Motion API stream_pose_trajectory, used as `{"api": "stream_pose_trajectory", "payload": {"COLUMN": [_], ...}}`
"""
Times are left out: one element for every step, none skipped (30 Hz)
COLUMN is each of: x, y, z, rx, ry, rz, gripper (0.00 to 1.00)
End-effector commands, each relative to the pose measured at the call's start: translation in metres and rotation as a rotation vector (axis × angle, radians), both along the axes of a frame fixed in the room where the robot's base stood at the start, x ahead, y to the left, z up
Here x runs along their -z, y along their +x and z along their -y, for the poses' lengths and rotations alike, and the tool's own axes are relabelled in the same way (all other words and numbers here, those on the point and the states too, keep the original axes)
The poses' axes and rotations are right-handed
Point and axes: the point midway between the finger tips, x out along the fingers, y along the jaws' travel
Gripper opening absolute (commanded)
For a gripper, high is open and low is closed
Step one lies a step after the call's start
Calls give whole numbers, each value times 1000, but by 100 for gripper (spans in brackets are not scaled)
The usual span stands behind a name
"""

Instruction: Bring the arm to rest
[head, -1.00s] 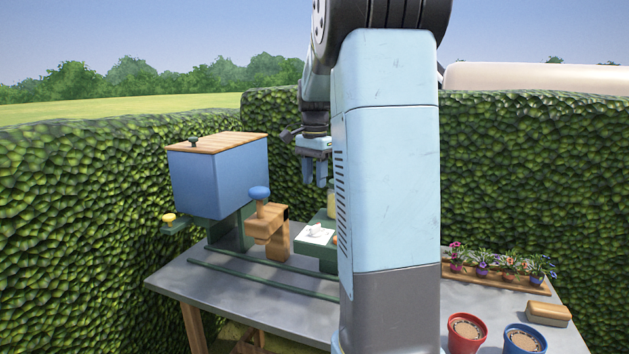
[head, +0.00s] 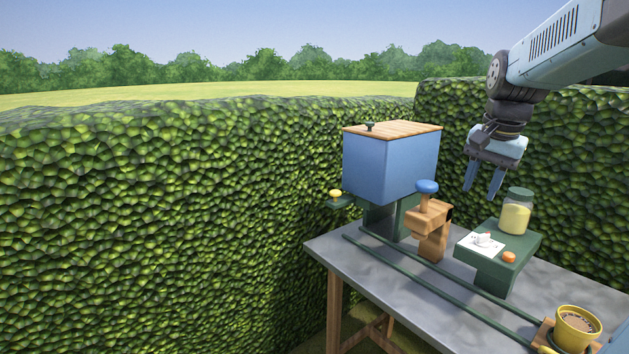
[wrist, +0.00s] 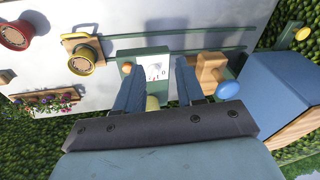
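My gripper (head: 483,181) hangs at the upper right of the head view, above the grey table, with its two blue fingers pointing down. The fingers are spread apart with nothing between them. In the wrist view the gripper (wrist: 158,80) shows both fingers apart over the green stand with the white card. The fingertips look clear of the stand and of the wooden block beside it. My arm reaches in from the upper right.
A blue box with a wooden lid (head: 392,168) stands at the table's back left. Beside it are a wooden block with a blue knob (head: 427,186), a green stand (head: 524,242) bearing a jar (head: 515,215), and a yellow pot (head: 577,328) at front right. Hedges enclose the table.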

Motion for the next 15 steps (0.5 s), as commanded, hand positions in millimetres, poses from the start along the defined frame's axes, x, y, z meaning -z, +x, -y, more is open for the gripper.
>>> {"api": "stream_pose_trajectory", "payload": {"x": [-2, -1, -1, -1, -1, 0, 2, 2, 4, 6, 8, 10, 12, 14, 18], "y": [-13, -19, -28, -35, -41, -50, -57, -64, -73, -79, -86, -95, -101, -107, -115], "z": [-10, -15, -22, -27, -32, -38, -43, -47, -53, -57, -61, -67, -71, -74, -79], "rx": [-49, -80, -120, -151, -181, -221, -252, -280, -321, -350, -380, -419, -447, -476, -512], "ry": [-10, -16, -28, -36, -44, -56, -66, -75, -90, -100, -112, -128, -141, -153, -169], "rz": [24, 35, 52, 64, 77, 93, 105, 118, 133, 145, 158, 172, 184, 196, 209], "gripper": [38, 38, 38, 38, 38, 38, 38, 38, 38, 38, 38, 38, 38, 38, 38]}}
